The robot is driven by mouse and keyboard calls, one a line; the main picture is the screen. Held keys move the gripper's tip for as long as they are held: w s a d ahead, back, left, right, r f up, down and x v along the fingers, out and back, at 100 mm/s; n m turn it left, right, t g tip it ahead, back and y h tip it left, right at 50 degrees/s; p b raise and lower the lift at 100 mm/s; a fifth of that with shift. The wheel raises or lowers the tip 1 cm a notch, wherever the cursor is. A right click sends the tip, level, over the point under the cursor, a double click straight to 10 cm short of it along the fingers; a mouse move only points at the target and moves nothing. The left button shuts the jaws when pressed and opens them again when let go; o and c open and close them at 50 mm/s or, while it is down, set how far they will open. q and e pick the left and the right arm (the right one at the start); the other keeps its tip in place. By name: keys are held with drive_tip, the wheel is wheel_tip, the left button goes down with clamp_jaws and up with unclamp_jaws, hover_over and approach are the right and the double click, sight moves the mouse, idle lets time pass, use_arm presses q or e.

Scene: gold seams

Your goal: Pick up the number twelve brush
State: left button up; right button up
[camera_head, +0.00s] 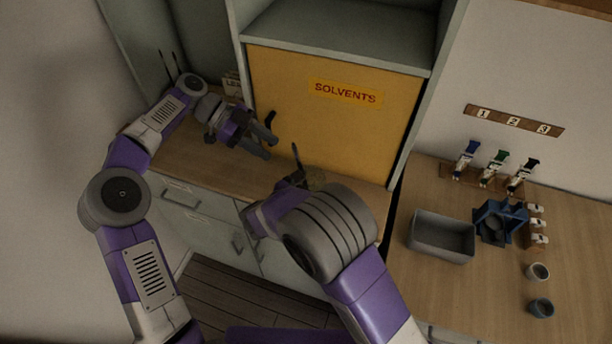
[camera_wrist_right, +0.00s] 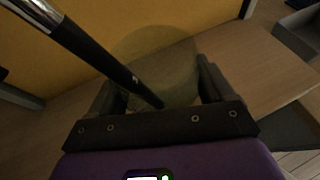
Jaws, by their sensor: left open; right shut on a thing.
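A brush (camera_wrist_right: 100,62) with a black handle and a silver ferrule slants across the right wrist view. Its ferrule is at the upper left and its handle runs down into an olive-green jar (camera_wrist_right: 168,70). A small pale mark on the handle is too small to read. My right gripper (camera_wrist_right: 158,92) has its fingers on either side of the jar and is shut on it. In the head view the jar (camera_head: 316,180) shows partly behind my right wrist, with a thin dark brush (camera_head: 296,156) standing up. My left gripper (camera_head: 268,146) is open and empty by the yellow door.
A yellow door (camera_head: 330,110) marked SOLVENTS, with a dark handle (camera_head: 270,118), stands behind the wooden counter (camera_head: 190,160). On the right table are a grey bin (camera_head: 441,238), a blue holder (camera_head: 498,222), two small cups (camera_head: 538,271) and a rack with tubes (camera_head: 490,180) under a 1-2-3 sign.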

sight(301, 168)
use_arm(q)
drive_tip(key=shift+s+d+f+n+t+h, duration=0.5)
drive_tip(key=shift+d+f+n, duration=0.35)
drive_tip(key=shift+d, duration=0.65)
drive_tip(key=shift+s+d+f+n+t+h, duration=0.25)
drive_tip(key=shift+d+f+n+t+h, duration=0.25)
drive_tip(key=shift+d+f, duration=0.75)
drive_tip(key=shift+s+d+f+n+t+h, duration=0.4)
drive_tip(key=shift+d+f+n+t, duration=0.3)
drive_tip(key=shift+d, duration=1)
drive_tip(key=shift+f, duration=0.1)
clamp_jaws()
